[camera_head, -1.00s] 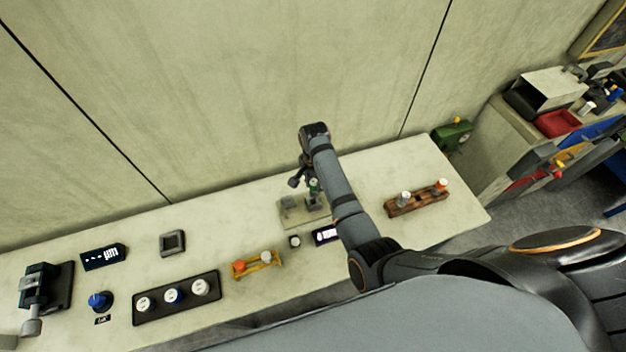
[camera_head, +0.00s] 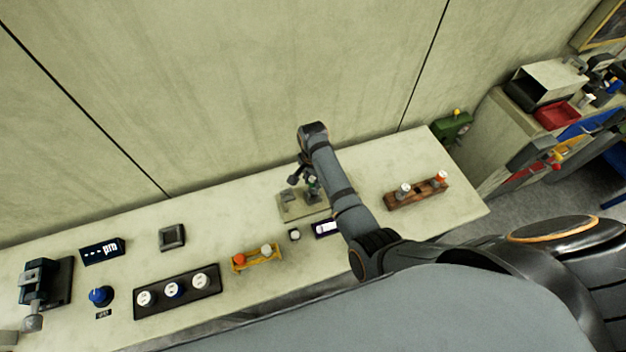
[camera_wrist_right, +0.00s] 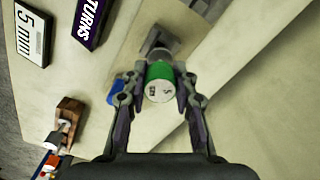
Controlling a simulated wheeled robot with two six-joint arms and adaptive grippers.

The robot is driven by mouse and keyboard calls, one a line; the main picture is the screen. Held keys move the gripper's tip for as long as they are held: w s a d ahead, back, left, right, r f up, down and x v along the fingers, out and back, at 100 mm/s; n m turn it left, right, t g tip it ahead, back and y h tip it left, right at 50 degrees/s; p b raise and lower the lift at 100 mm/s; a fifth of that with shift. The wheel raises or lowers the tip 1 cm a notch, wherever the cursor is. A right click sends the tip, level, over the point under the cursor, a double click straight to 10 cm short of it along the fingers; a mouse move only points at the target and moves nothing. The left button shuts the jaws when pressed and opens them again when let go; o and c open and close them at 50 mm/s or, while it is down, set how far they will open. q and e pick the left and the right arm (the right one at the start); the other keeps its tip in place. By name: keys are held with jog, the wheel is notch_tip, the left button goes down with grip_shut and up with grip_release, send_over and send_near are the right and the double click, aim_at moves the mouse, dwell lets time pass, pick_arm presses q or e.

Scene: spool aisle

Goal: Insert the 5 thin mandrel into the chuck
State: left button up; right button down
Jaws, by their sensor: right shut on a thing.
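My right gripper (camera_head: 305,181) is over a pale base plate (camera_head: 298,209) near the back of the bench. In the right wrist view the right gripper (camera_wrist_right: 160,84) is shut on the mandrel (camera_wrist_right: 158,70), which has a green body and a white end with a small dark mark. A grey block, seemingly the chuck (camera_wrist_right: 160,38), is directly beyond the mandrel. Whether the mandrel's far end is inside it or just above it cannot be told. In the head view my arm and gripper partly hide the mandrel and chuck. My left gripper is not in view.
A wooden rack (camera_head: 398,203) with white-topped and orange-topped pieces stands to the right. A yellow rack (camera_head: 258,260), a black tray (camera_head: 205,301) with three round pieces and a black device (camera_head: 50,283) are to the left. The wall is close behind.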

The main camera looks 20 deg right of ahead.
jog(key=shift+f+b, duration=0.7)
jog(key=shift+f, duration=0.85)
jog(key=c, duration=1)
grip_release()
jog(key=shift+r, duration=0.25)
notch_tip(320, 180, up, 7)
jog(key=shift+r, duration=0.1)
